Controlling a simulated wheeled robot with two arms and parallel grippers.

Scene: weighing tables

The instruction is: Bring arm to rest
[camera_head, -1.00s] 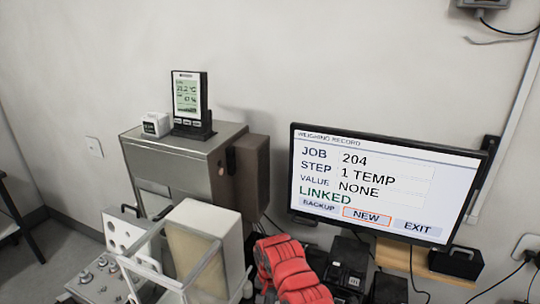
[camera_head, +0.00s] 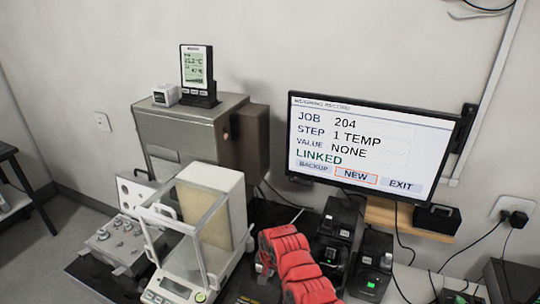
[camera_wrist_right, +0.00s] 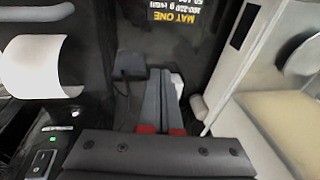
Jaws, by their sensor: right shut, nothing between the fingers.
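My right arm (camera_head: 295,268) in its red cover reaches in from the bottom of the head view, right of the balance. In the right wrist view my right gripper (camera_wrist_right: 161,78) is shut and empty, its two grey fingers side by side above a dark mat (camera_wrist_right: 178,14) labelled MAT ONE. In the head view the gripper is mostly hidden by the red cover. My left gripper is in neither current view.
A balance with a glass draft shield (camera_head: 205,225) stands close left of my right arm. Black printers (camera_head: 336,226) stand close on its right. Behind are a monitor (camera_head: 370,150) and a steel cabinet (camera_head: 185,130) carrying a thermometer display (camera_head: 197,72).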

